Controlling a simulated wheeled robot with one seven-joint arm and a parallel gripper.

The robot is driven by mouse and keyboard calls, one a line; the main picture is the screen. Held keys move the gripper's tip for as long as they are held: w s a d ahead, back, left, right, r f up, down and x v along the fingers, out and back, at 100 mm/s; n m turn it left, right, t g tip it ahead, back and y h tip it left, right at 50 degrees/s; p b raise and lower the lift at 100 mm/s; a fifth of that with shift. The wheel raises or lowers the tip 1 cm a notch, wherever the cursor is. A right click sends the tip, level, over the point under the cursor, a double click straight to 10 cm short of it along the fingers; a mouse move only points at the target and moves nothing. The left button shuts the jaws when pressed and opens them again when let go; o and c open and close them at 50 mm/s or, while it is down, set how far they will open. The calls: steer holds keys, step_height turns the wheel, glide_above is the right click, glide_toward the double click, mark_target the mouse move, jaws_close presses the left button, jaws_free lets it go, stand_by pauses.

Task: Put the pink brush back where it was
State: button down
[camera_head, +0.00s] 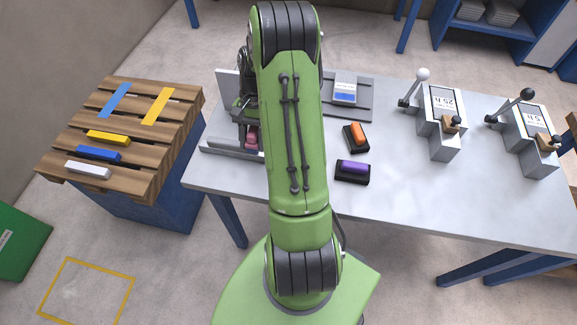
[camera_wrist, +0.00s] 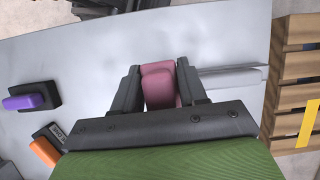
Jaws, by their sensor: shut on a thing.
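The pink brush (camera_wrist: 158,86) is between the two fingers of my gripper (camera_wrist: 159,84) in the wrist view, and the fingers are shut on it. In the head view the pink brush (camera_head: 252,138) shows just left of my green arm, over the left end of the grey table. My gripper (camera_head: 247,122) there is partly hidden by the arm. I cannot tell whether the brush touches the surface below it.
A purple block (camera_head: 354,167) and an orange block (camera_head: 357,134) sit in dark holders on the table (camera_head: 400,195). Two lever devices (camera_head: 437,125) (camera_head: 527,138) stand to the right. A wooden pallet (camera_head: 120,130) on the left bears several coloured bars and strips.

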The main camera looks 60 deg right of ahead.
steer(key=s+d+r+m+t+b, duration=0.1)
steer(key=s+d+m+t, duration=0.1)
steer(key=s+d+m, duration=0.4)
steer(key=shift+n, duration=0.5)
steer(key=f+b, duration=0.1)
steer(key=f, duration=0.2)
steer(key=s+f+b, duration=0.1)
steer(key=f, duration=0.2)
steer(key=a+f+b, duration=0.1)
steer(key=f, duration=0.2)
steer(key=shift+s+f, duration=0.2)
steer(key=shift+f, duration=0.15)
steer(key=c, duration=0.6)
jaws_free()
